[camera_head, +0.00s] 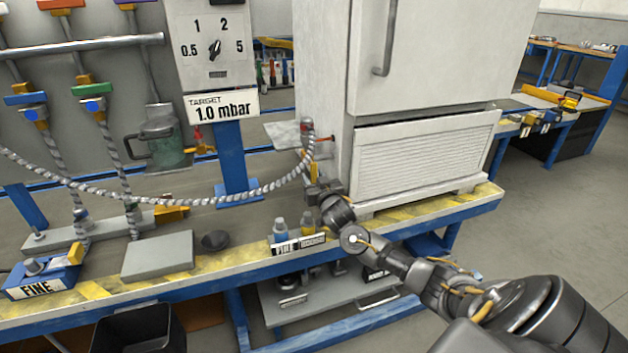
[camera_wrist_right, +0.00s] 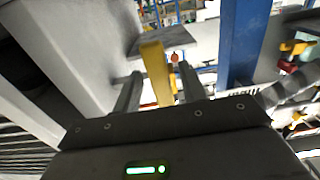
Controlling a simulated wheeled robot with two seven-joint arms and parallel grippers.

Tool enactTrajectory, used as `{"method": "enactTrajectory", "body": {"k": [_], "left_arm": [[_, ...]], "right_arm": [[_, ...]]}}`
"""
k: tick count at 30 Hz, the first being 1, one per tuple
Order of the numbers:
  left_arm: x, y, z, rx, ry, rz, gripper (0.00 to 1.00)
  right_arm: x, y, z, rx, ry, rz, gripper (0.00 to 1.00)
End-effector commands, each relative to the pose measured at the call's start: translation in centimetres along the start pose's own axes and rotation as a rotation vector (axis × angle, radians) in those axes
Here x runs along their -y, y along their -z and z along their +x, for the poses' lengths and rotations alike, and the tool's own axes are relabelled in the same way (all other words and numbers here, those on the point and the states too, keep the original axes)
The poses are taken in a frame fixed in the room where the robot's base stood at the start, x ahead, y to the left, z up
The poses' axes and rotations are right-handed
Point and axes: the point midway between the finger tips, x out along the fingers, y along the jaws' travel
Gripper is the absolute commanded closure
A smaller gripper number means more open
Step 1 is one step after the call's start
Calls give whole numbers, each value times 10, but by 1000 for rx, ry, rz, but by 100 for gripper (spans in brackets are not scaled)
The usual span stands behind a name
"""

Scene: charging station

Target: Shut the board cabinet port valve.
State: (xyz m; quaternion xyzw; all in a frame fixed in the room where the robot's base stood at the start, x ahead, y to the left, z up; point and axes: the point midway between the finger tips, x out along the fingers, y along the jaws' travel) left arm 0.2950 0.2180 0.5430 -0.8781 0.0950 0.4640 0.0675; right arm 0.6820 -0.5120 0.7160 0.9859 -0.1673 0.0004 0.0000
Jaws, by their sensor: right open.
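The white board cabinet (camera_head: 412,60) stands on the bench. A port fitting (camera_head: 307,126) sits at its left side, with a braided hose running to it and a small orange lever (camera_head: 326,139) beside it. My right gripper (camera_head: 316,185) is low by the cabinet's left side, just below the fitting. In the right wrist view my open gripper (camera_wrist_right: 160,90) has a yellow bar (camera_wrist_right: 156,75) between its two fingers, with gaps visible. I cannot tell whether that bar is the valve handle. My left gripper is out of view.
A gauge box (camera_head: 211,45) on a blue post stands left of the cabinet. The braided hose (camera_head: 200,200) sags across the bench. Small bottles (camera_head: 281,228) stand at the front edge near my right arm. A grey block (camera_head: 158,254) and a FINE box (camera_head: 40,278) sit further left.

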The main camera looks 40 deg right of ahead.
Motion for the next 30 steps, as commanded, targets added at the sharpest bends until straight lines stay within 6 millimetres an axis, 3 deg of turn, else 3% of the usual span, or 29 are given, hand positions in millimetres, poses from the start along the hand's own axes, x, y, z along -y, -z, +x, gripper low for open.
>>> {"method": "enactTrajectory", "body": {"k": [11, 21, 30], "left_arm": [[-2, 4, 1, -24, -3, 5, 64], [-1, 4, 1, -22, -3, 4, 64], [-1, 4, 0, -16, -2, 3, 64]], "right_arm": [[0, 0, 6, 1, 1, 0, 58], [0, 0, 5, 1, 0, 0, 100], [0, 0, 5, 1, 0, 8, 100]]}}
